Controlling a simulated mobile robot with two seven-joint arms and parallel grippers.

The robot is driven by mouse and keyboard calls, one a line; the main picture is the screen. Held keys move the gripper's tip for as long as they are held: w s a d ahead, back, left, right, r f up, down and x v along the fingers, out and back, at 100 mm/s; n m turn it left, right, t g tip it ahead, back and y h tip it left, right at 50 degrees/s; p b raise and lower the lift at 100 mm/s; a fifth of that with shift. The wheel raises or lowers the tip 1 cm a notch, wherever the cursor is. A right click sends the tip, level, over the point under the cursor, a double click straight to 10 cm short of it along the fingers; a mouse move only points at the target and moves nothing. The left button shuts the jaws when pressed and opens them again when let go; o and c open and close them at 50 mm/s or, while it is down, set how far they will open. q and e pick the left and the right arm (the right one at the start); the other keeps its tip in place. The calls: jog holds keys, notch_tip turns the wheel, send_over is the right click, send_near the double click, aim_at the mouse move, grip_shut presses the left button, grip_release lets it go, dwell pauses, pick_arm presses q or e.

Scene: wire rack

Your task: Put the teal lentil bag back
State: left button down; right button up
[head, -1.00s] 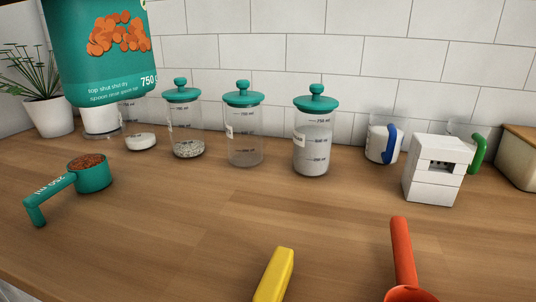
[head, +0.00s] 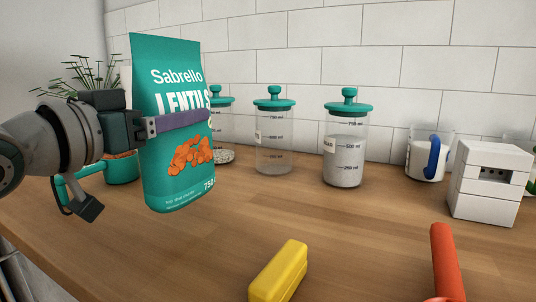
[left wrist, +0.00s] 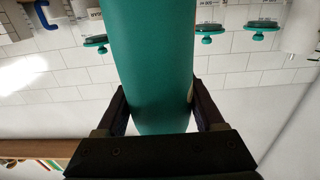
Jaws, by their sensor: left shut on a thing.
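The teal lentil bag (head: 172,178) is upright at the left of the head view, its label facing me. My left gripper (head: 170,122) is shut on it, with one finger across the front below the brand name. In the left wrist view the bag (left wrist: 150,60) passes between both fingers of the gripper (left wrist: 158,92). No contact shadow shows under the bag, and it appears to hang above the counter. My right gripper is not in view.
A teal measuring cup (head: 121,172) is partly hidden behind my gripper. Teal-lidded jars (head: 274,150) stand along the tiled wall. A white block-like box (head: 490,185) and a blue-handled mug (head: 420,160) stand right. A yellow block (head: 278,272) and an orange-red handle (head: 446,262) lie in front. Mid-counter is clear.

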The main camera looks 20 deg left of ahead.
aim_at(178, 147)
pick_arm(q)
jog(key=shift+f+b, duration=0.65)
jog(key=shift+f, duration=1.65)
jog(key=shift+f, duration=0.15)
grip_release()
jog(key=s+p, duration=0.1)
jog(key=s, duration=1.1)
jog(key=shift+a, duration=0.45)
